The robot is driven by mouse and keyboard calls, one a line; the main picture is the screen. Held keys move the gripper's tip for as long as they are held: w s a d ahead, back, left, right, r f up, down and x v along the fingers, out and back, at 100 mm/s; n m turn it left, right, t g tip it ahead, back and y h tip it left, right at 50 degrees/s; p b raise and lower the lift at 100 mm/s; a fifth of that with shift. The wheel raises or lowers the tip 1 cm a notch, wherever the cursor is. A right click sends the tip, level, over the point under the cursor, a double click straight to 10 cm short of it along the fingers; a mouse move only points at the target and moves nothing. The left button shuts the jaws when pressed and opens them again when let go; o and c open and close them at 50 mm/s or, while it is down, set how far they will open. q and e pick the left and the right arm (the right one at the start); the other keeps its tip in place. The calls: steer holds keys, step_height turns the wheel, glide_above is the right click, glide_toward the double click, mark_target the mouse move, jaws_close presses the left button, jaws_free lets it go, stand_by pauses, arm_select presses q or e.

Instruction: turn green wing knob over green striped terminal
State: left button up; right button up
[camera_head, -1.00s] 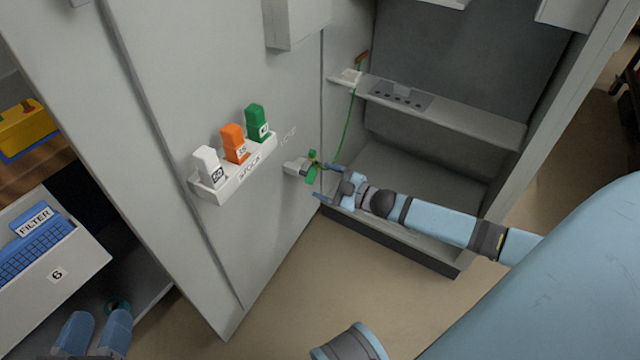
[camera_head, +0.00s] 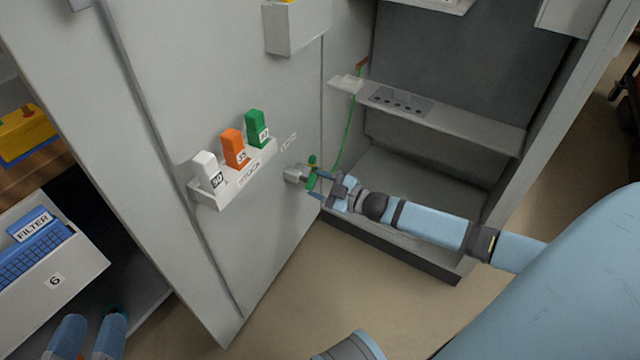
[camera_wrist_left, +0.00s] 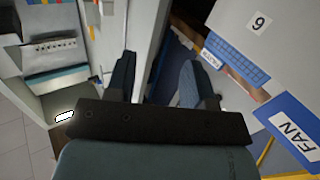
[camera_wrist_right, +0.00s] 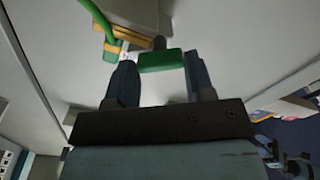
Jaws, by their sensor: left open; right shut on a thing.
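The green wing knob (camera_head: 311,182) sits on a small grey terminal block (camera_head: 294,173) on the cabinet door. It shows as a green bar (camera_wrist_right: 161,61) between my fingers in the right wrist view. My right gripper (camera_head: 317,184) is shut on the knob. A green and yellow striped part (camera_wrist_right: 122,39) with a green cable (camera_wrist_right: 97,14) is beside the knob, at the block. The cable (camera_head: 348,135) also runs up to the shelf in the head view. My left gripper (camera_head: 93,336) is open and empty at the lower left, also in its wrist view (camera_wrist_left: 158,82).
A holder (camera_head: 237,178) with white, orange and green blocks juts from the door left of the knob. A cabinet shelf (camera_head: 470,122) lies behind my right arm. A bin (camera_head: 54,282) marked 6 stands at the far left. Floor is clear below the door.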

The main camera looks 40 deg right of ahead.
steer(key=shift+r+m+p, duration=0.2)
steer(key=shift+m+p, duration=0.3)
steer(key=shift+p, duration=0.15)
steer(key=shift+m+p, duration=0.6)
steer(key=shift+p, duration=0.3)
arm_select(q)
step_height(320, 180, up, 7)
steer(key=s+n+t+p, duration=0.1)
steer(key=n+p, duration=0.1)
steer(key=p, duration=0.1)
steer(key=shift+s+f+t+p, duration=0.2)
steer(key=shift+t+p, duration=0.2)
arm_select(e)
steer(key=shift+f+m, duration=0.2)
steer(key=shift+m, duration=2.3)
arm_select(q)
steer(key=shift+d, duration=0.1)
arm_select(e)
steer(key=o, duration=0.9)
arm_select(q)
steer(key=shift+r, duration=0.1)
arm_select(e)
steer(key=shift+s, duration=0.1)
